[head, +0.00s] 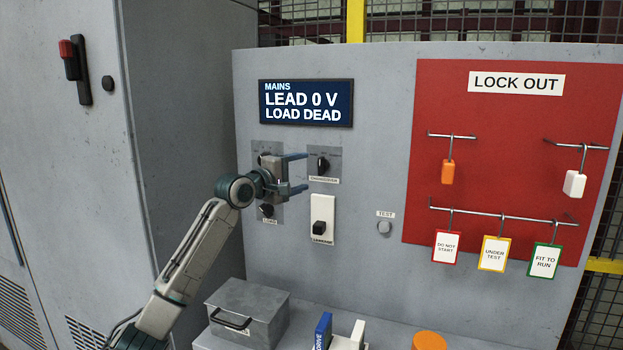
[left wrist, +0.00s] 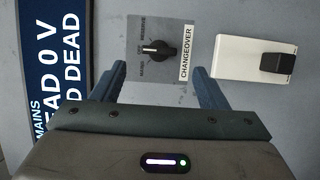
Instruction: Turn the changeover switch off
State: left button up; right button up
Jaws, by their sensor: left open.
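The changeover switch (head: 323,165) is a black rotary knob on a grey plate on the panel, with a CHANGEOVER label below it. It also shows in the left wrist view (left wrist: 158,50), turned sideways, with the words MAINS, OFF and RESERVE by it. There its pale mark appears to point to the middle word, OFF. My left gripper (head: 303,172) is open and empty, its blue fingers just left of the knob in the head view. In the left wrist view the fingers (left wrist: 160,88) stand to either side below the knob, apart from it. My right gripper is out of view.
A display (head: 305,103) reads MAINS, LEAD 0 V, LOAD DEAD. A white plate with a black switch (head: 322,220) sits below the changeover. A TEST button (head: 384,228) and a red LOCK OUT board (head: 480,110) with hanging tags are right. A grey box (head: 248,305) stands below.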

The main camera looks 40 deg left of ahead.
pick_arm(q)
jog(key=shift+s+a+b, duration=0.15)
jog(key=shift+s+b, duration=0.25)
jog(key=shift+s, duration=0.7)
jog(key=shift+s+a+b, duration=0.15)
jog(key=shift+s+b, duration=0.25)
jog(key=shift+s, duration=0.65)
